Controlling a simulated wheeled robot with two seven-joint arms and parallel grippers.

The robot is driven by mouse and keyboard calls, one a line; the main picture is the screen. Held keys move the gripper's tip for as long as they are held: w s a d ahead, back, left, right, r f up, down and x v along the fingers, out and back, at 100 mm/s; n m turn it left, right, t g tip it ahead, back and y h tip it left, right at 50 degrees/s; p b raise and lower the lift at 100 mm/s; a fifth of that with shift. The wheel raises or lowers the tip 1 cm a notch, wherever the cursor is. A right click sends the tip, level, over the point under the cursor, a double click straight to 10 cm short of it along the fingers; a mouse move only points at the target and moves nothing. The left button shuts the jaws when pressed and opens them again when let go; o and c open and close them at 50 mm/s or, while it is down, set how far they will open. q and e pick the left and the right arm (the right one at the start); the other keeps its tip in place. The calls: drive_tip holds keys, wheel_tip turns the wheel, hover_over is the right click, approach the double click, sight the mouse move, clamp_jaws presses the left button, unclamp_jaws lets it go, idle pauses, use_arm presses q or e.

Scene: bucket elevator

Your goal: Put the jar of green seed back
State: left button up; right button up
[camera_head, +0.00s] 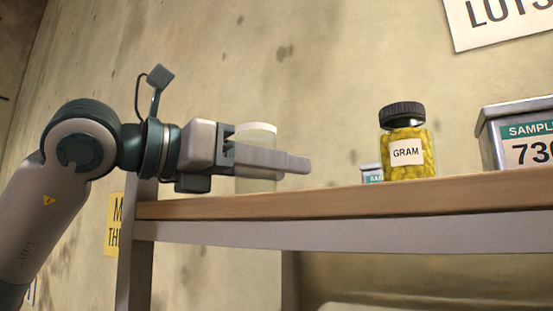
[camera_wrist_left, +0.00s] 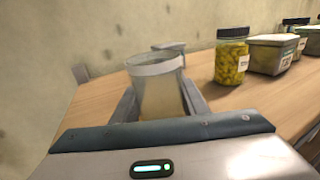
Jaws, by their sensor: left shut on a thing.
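My left gripper (camera_head: 275,160) is shut on a pale, see-through jar with a whitish rim or lid (camera_head: 256,129), at the left end of the shelf. In the left wrist view the jar (camera_wrist_left: 158,84) stands upright between the two fingers and looks pale, with no clear green inside. Its label, if any, is hidden. I cannot tell whether its base touches the shelf. A second jar, with a black lid, yellow-green seed and a GRAM label (camera_head: 405,143), stands upright on the shelf to the right; it also shows in the left wrist view (camera_wrist_left: 231,60). My right gripper is not in view.
The wooden shelf (camera_head: 330,200) runs to the right. A metal SAMPLE tin (camera_head: 522,140) stands right of the GRAM jar, and a small tin (camera_head: 372,174) sits just left of it. More jars and tins stand farther along in the left wrist view. A wall is behind.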

use_arm(q)
drive_tip(key=shift+d+f, duration=0.15)
drive_tip(key=shift+f, duration=0.1)
drive_tip(key=o, duration=1.1)
